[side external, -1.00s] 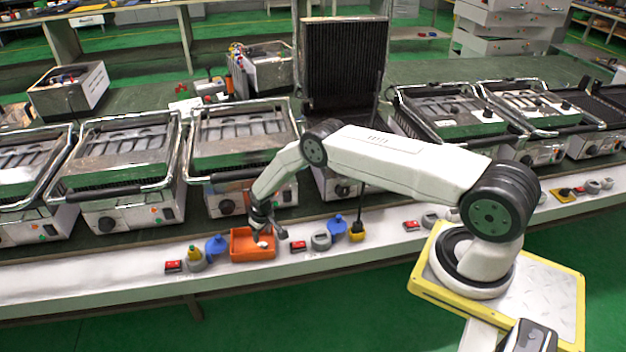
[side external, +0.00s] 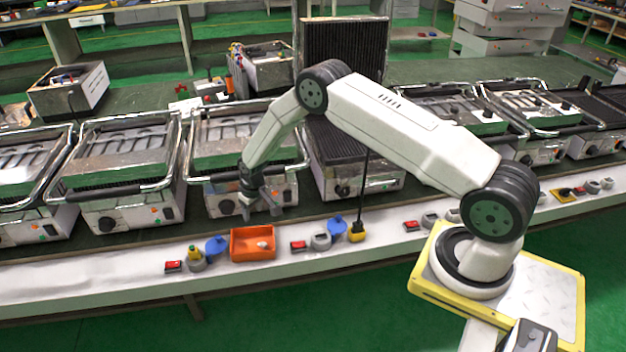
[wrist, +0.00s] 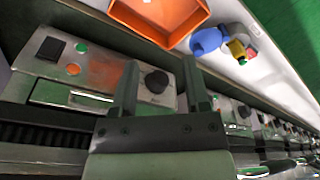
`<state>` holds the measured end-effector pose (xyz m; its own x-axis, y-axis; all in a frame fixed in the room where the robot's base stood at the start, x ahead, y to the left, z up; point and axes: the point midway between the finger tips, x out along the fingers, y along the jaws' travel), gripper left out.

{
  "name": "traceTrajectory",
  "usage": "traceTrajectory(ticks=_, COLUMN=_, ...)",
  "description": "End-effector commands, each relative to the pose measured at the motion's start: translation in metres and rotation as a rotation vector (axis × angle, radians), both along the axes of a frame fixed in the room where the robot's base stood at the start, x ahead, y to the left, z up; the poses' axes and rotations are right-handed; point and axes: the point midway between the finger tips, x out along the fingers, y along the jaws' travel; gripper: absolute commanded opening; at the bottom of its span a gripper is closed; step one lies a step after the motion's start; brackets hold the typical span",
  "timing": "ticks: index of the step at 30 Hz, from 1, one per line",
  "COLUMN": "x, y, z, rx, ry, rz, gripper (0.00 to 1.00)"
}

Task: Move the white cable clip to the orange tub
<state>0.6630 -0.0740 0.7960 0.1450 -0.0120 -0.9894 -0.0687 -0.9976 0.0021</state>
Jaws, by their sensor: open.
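The orange tub (side external: 240,256) sits on the white bench edge in the side view. The small white cable clip (side external: 262,244) lies inside it, in its right half. My gripper (side external: 259,208) is open and empty, above and behind the tub, in front of a grill. In the wrist view the tub (wrist: 150,28) shows at the top, cut off by the frame, with a pale piece on its floor at the edge. My gripper's two fingers (wrist: 160,95) stand apart there with nothing between them.
Blue knobs (side external: 216,245) and a red switch (side external: 298,246) flank the tub. A yellow plug (side external: 356,232) with a black cord stands to the right. Grills (side external: 125,170) line the bench behind.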

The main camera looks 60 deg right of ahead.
Motion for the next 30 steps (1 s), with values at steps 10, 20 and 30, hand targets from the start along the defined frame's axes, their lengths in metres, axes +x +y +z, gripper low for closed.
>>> traceTrajectory(ticks=10, x=-0.025, y=0.018, z=0.076, rx=-0.003, ry=-0.02, rz=0.015, gripper=0.59)
traceTrajectory(ticks=20, x=-0.074, y=0.038, z=0.146, rx=-0.003, ry=-0.039, rz=0.03, gripper=0.59)
traceTrajectory(ticks=30, x=-0.143, y=0.056, z=0.2, rx=-0.004, ry=-0.059, rz=0.046, gripper=0.59)
